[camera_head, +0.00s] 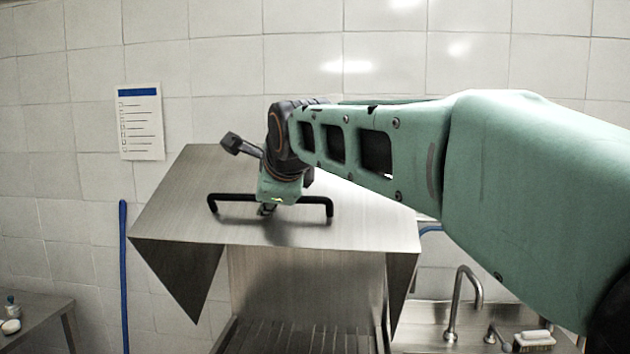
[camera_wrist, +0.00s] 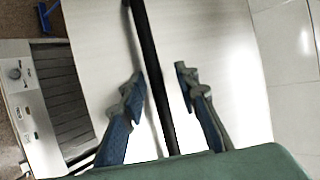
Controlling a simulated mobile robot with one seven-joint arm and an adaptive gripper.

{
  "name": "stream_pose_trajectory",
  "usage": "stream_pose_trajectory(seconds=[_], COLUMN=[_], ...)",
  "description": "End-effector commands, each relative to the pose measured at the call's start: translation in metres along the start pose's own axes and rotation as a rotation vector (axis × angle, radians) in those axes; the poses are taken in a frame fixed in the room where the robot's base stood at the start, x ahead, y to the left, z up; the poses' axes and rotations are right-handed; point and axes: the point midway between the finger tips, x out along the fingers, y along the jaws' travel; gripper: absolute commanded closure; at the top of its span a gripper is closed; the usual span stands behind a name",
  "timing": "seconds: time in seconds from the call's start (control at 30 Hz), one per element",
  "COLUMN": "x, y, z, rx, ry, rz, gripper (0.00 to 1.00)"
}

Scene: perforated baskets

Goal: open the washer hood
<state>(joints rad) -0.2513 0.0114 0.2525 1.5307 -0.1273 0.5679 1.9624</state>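The washer hood (camera_head: 180,205) is a brushed steel cover with a sloped top and angled side walls. It stands raised, with an open space below its front edge. Its black bar handle (camera_head: 330,208) runs across the sloped face; it also shows in the wrist view (camera_wrist: 147,45). My gripper (camera_head: 267,209) is at the middle of the handle, its fingers mostly hidden behind my wrist in the head view. In the wrist view my gripper (camera_wrist: 158,78) has its blue-grey fingers apart, with the bar between them and gaps beside it. Contact cannot be told.
A ribbed rack (camera_head: 300,337) lies below the hood. A sink counter with a curved tap (camera_head: 462,300) and a brush (camera_head: 534,340) is at the right. A small steel table (camera_head: 35,312) stands at the left. A blue pole (camera_head: 123,275) and a paper notice (camera_head: 140,122) are by the tiled wall.

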Motion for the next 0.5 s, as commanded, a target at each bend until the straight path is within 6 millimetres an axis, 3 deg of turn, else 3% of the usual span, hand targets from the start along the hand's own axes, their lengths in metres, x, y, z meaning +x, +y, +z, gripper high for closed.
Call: stream_pose_trajectory(seconds=[0.5], x=[-0.043], y=[-0.07], z=[0.019], rx=[-0.001], ry=[-0.005], rz=[-0.015], gripper=[0.71])
